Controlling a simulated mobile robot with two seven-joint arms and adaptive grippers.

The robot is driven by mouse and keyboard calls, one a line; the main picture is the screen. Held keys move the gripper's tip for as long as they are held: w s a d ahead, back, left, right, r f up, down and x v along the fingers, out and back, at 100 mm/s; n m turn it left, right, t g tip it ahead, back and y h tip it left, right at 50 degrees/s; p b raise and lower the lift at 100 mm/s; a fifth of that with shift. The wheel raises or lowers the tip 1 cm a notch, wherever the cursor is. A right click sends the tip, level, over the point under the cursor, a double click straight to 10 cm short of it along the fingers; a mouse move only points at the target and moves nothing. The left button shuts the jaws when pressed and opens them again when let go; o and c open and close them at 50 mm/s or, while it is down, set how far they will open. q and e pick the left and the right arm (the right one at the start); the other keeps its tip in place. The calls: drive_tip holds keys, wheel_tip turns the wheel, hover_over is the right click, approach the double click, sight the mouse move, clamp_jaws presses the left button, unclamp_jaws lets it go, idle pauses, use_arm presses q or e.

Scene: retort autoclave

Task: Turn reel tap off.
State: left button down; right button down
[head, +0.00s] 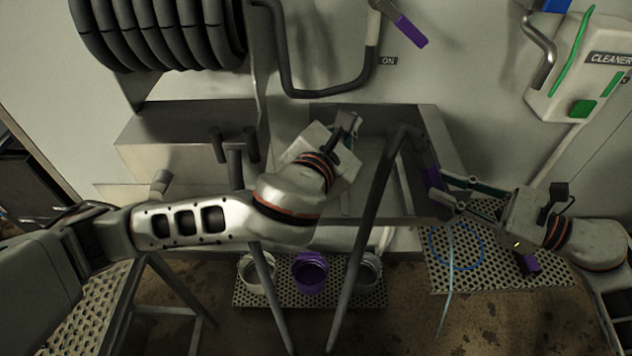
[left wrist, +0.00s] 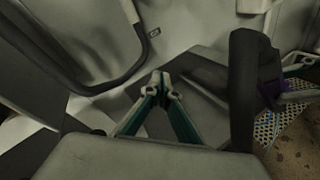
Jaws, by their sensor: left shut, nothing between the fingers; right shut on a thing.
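The reel tap's purple lever (head: 411,30) is on the back wall at the top of the head view. It slants down to the right from a pipe end, above a small ON label (head: 388,61). My left gripper (head: 347,124) is below and left of it, apart from it, partly hidden behind its own wrist. The left wrist view shows its fingers (left wrist: 162,84) shut and empty.
A black hose reel (head: 160,30) hangs at the upper left. A bent dark pipe (head: 284,62) runs along the wall beside the tap. A steel sink (head: 440,150) lies below. A cleaner dispenser (head: 575,75) is at the upper right. Tubs, including a purple one (head: 310,272), stand on the floor mat.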

use_arm(q)
drive_tip(key=s+a+f+n+g, duration=0.1)
drive_tip(key=s+a+f+n, duration=0.15)
drive_tip(key=f+n, duration=0.5)
drive_tip(key=s+a+f+n+g, duration=0.1)
drive_tip(key=a+f+n, duration=0.35)
drive_tip(key=n, duration=0.55)
drive_tip(key=m+t+h, duration=0.7)
drive_tip(key=m+t, duration=0.2)
drive_tip(key=m, duration=1.3)
approach(398, 19)
drive_tip(key=w+d+f, duration=0.2)
drive_tip(key=w+f, duration=0.1)
drive_tip(key=w, duration=0.2)
drive_tip(key=shift+w+d+r, duration=0.2)
drive_tip(key=shift+d+r, duration=1.1)
drive_tip(key=shift+r, duration=0.2)
